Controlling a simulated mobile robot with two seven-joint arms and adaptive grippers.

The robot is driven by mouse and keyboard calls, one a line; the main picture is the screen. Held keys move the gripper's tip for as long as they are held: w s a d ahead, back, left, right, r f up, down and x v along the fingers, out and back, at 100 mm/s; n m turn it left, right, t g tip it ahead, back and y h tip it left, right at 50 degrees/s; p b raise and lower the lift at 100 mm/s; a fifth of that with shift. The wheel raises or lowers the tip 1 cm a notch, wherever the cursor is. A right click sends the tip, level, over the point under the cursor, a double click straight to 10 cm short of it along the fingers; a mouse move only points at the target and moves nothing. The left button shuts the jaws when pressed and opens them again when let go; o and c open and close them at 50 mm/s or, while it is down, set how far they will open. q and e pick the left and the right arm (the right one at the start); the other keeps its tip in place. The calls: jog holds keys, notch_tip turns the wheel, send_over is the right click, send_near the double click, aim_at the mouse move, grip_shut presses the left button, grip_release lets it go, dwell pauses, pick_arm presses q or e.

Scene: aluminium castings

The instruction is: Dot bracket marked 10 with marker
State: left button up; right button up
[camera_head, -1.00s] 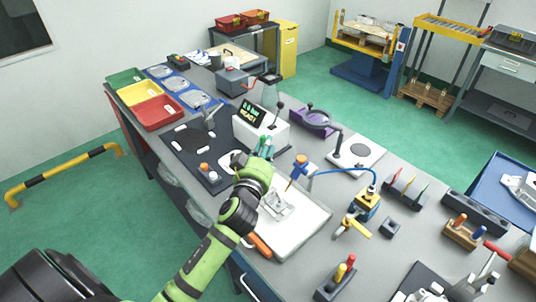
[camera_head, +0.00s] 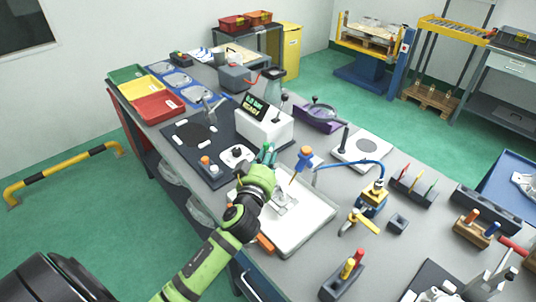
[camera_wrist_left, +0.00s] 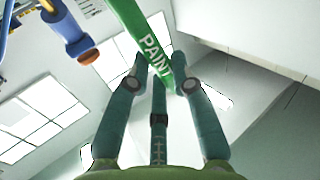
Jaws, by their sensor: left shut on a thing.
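My left gripper (camera_head: 267,155) is shut on a green paint marker (camera_wrist_left: 141,38), whose label "PAINT" reads in the left wrist view between the teal fingers (camera_wrist_left: 162,75). In the head view the gripper is above the back left of a white tray (camera_head: 318,216), and the marker cannot be clearly made out. A pale metal bracket (camera_head: 284,203) lies on the tray, partly hidden by my left wrist. No number on it can be read. The gripper is apart from the bracket. My right gripper is not in view.
A blue-and-orange tool (camera_head: 304,157) stands close right of my gripper. A white display box (camera_head: 265,126) stands behind it. A yellow-and-blue device with a hose (camera_head: 373,198) and a purple stand (camera_head: 318,115) are farther right. Red, yellow and green bins (camera_head: 158,106) are at the back left.

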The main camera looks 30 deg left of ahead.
pick_arm(q)
jog(key=shift+f+b, duration=0.65)
jog(key=shift+f, duration=0.05)
dwell(1.8)
notch_tip(320, 180, up, 7)
jog(key=p, duration=0.6)
jog(key=shift+r, duration=0.2)
jog(key=shift+f, duration=0.1)
dwell(0.4)
